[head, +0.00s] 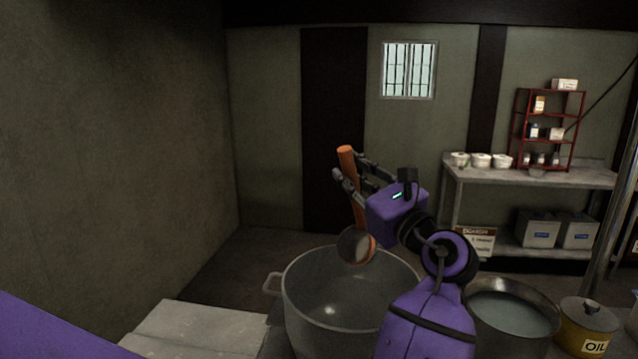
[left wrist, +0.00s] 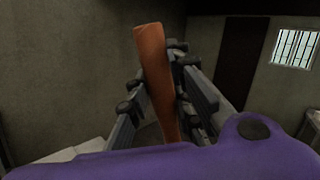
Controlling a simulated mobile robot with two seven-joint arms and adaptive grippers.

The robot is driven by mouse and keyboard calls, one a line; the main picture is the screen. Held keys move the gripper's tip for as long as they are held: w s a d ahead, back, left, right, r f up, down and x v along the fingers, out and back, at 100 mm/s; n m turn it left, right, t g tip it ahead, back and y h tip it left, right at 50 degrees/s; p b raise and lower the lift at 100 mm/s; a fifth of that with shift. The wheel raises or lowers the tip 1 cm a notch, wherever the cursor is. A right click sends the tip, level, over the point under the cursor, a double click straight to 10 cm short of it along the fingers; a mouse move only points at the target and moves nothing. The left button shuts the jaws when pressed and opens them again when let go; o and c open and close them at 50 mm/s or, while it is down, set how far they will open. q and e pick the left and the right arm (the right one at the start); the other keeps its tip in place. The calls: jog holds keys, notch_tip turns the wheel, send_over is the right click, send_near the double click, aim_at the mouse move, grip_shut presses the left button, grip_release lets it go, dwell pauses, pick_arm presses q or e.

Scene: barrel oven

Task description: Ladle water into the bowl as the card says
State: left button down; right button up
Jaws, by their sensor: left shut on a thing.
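My left gripper (head: 355,180) is shut on the orange-brown handle (head: 346,155) of a ladle. The handle stands nearly upright between the fingers, also in the left wrist view (left wrist: 158,85). The ladle's round cup (head: 355,246) hangs over the back rim of a large grey two-handled vessel (head: 290,300); I cannot tell whether the cup holds water. The large vessel's inside looks smooth and grey, with a bright glint. A metal vessel with water (head: 510,308) stands to its right, partly behind my arm. A card (head: 475,241) leans behind; its small writing is unreadable. My right gripper is not in view.
A yellow pot marked OIL (head: 586,325) stands at the lower right. A back table (head: 540,177) carries white containers and a red rack (head: 545,130); grey boxes (head: 537,230) sit below. A pale slab (head: 195,330) lies left of the large vessel. A pole (head: 610,215) rises at the right.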

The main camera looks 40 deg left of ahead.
pick_arm(q)
jog(key=w+d+f+m+t+h+p, duration=0.1)
jog(key=w+f+m+h+p, duration=0.1)
jog(key=w+m, duration=1)
jog(key=shift+w+d+f+h, duration=0.15)
jog(key=shift+w+f+h, duration=0.3)
jog(key=shift+w+h, duration=0.3)
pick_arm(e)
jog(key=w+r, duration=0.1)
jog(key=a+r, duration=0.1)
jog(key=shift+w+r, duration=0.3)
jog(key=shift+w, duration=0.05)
pick_arm(q)
jog(key=shift+s, duration=0.15)
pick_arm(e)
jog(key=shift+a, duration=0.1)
